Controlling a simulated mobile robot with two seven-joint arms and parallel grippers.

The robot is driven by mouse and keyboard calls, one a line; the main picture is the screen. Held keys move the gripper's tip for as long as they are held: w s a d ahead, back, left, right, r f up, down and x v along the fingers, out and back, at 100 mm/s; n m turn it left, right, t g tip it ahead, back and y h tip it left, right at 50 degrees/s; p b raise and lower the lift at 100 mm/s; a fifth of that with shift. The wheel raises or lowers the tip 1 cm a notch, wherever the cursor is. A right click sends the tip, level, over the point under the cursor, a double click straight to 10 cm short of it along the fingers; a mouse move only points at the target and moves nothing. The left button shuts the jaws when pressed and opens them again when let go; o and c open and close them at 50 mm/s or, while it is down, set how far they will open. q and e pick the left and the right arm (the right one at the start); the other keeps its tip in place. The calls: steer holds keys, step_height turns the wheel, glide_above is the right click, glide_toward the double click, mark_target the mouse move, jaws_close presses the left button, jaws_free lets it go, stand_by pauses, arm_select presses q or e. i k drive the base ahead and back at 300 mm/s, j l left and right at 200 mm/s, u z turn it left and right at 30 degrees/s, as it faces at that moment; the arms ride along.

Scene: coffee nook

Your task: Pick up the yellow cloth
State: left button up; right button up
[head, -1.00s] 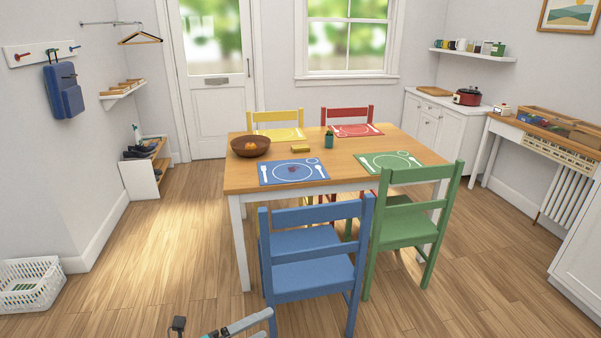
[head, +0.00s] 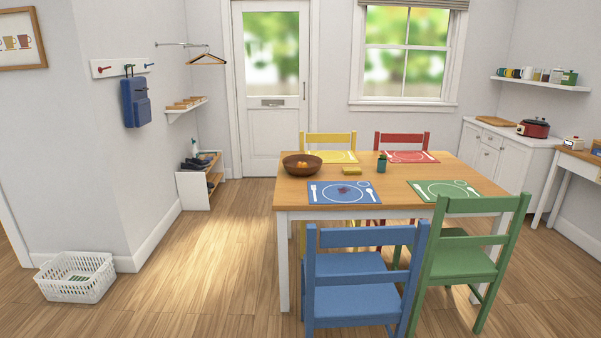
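A small yellow block-like thing (head: 351,170), which looks like the folded yellow cloth, lies on the wooden table (head: 400,198). It is near the table's middle, behind the blue placemat (head: 326,197) and between the brown bowl (head: 299,170) and a small green pot (head: 382,168). It is too small to make out its weave. Neither of my grippers shows in the head view.
A blue chair (head: 365,238) and a green chair (head: 462,240) stand at the table's near side. A yellow chair and a red chair stand behind it. A white basket (head: 76,292) sits on the floor at left. The floor left of the table is clear.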

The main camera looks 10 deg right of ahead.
mark_target(347, 170)
steer(key=i+j+u, duration=0.15)
steer(key=i+u, duration=0.15)
steer(key=i, duration=0.15)
steer(key=i+u, duration=0.25)
steer(key=i, duration=2.55)
steer(key=i+j+z, duration=0.1)
steer(key=i, duration=1.05)
steer(key=i+j, duration=0.1)
steer(key=i, duration=1.1)
steer(key=z, duration=0.4)
steer(key=i+z, duration=0.1)
steer(key=z, duration=0.3)
steer(key=j+z, duration=0.1)
steer(key=z, duration=0.3)
steer(key=i+z, duration=0.1)
steer(key=z, duration=2.05)
